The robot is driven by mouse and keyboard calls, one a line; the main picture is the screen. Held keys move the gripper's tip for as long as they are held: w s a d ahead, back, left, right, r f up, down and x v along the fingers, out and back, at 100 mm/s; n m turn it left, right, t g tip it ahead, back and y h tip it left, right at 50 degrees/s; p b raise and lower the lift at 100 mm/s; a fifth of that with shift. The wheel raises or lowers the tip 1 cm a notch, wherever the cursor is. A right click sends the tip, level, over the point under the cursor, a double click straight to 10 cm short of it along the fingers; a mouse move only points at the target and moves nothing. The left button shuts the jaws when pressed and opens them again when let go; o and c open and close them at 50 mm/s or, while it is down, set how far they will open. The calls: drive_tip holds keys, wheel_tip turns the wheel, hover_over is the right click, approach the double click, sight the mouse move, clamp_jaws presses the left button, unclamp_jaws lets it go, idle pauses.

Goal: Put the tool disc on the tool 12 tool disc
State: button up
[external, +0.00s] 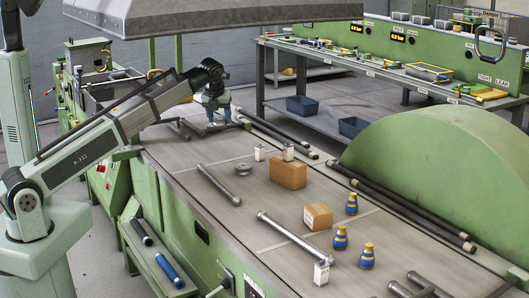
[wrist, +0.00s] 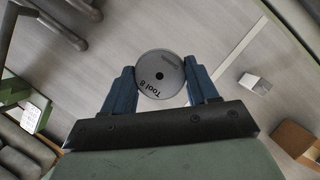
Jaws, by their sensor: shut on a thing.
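My gripper (wrist: 160,78) is shut on a round grey metal disc (wrist: 165,64) with a dark centre hole and the label "Tool 8". The blue fingers grip its left and right edges. In the external view my gripper (external: 218,117) is at the far end of the machine bed, pointing down; the held disc is hard to make out there.
Two cardboard boxes (external: 288,174) (external: 318,216), several blue-yellow bottles (external: 341,238) and small white boxes (external: 260,153) stand on the bed. Metal bars (external: 219,184) (external: 296,238) lie along it. A green curved cover (external: 435,160) is at right. Bare bed surrounds the loose disc.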

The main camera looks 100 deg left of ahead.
drive_tip(key=w+d+r+m+t, duration=0.1)
drive_tip(key=w+d+r+m, duration=0.15)
drive_tip(key=w+d, duration=0.9)
drive_tip(key=n+g, duration=0.1)
drive_tip(key=n, duration=0.1)
hover_over(244, 164)
drive_tip(key=d, duration=0.2)
drive_tip(key=shift+a+f, duration=0.2)
drive_tip(key=shift+f, duration=4.65)
drive_tip(key=shift+f, duration=0.1)
drive_tip(key=o, duration=1.4)
drive_tip(key=v, duration=1.2)
